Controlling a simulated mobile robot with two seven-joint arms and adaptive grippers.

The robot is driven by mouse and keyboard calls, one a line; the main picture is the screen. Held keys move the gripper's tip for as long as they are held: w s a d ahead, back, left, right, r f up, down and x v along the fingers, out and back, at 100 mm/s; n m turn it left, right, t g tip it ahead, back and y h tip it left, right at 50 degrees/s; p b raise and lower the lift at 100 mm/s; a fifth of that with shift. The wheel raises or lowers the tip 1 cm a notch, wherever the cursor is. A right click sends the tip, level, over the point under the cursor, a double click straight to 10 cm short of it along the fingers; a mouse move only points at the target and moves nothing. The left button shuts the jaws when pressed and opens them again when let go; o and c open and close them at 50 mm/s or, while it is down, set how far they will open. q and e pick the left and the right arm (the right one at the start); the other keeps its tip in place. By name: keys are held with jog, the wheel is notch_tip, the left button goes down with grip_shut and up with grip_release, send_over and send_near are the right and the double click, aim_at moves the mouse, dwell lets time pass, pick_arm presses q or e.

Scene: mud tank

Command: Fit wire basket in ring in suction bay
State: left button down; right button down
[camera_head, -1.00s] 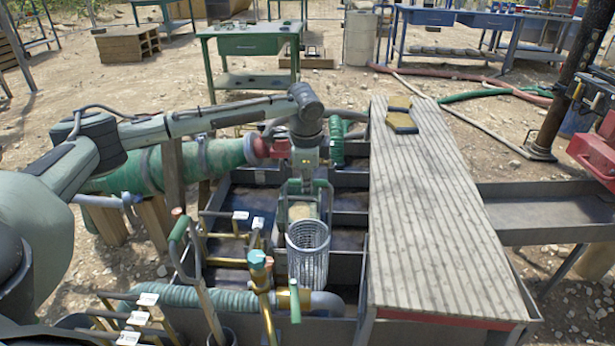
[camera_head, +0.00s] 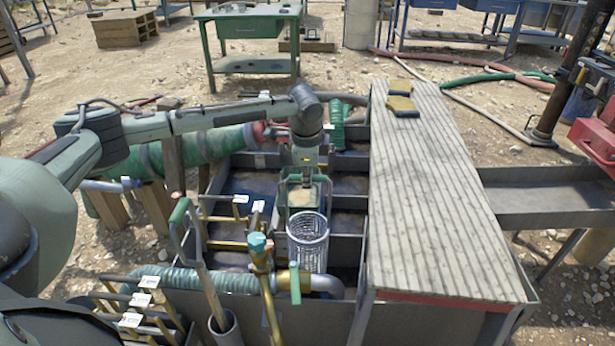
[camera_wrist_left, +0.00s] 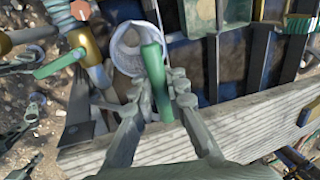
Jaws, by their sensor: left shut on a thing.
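The wire basket (camera_head: 308,245) is a round mesh cylinder, upright over the front part of the divided tank (camera_head: 345,194). In the left wrist view, my left gripper (camera_wrist_left: 163,105) is shut on a green handle (camera_wrist_left: 152,70) beside the basket's open round mouth (camera_wrist_left: 128,48). The basket's lower end is close to the ribbed hose and pipe at the tank front; I cannot tell whether it touches anything. I cannot make out the ring. My right gripper is not in view.
A brass valve (camera_head: 262,275) with a green lever stands close left of the basket. A ribbed suction hose (camera_head: 222,280) runs along the front. A plank deck (camera_head: 430,190) covers the right side. Tagged brass racks (camera_head: 135,305) stand at lower left.

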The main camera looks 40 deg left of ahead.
pick_arm(q)
notch_tip(320, 180, down, 11)
jog(key=b, duration=0.2)
dwell(1.0)
jog(key=shift+f, duration=0.1)
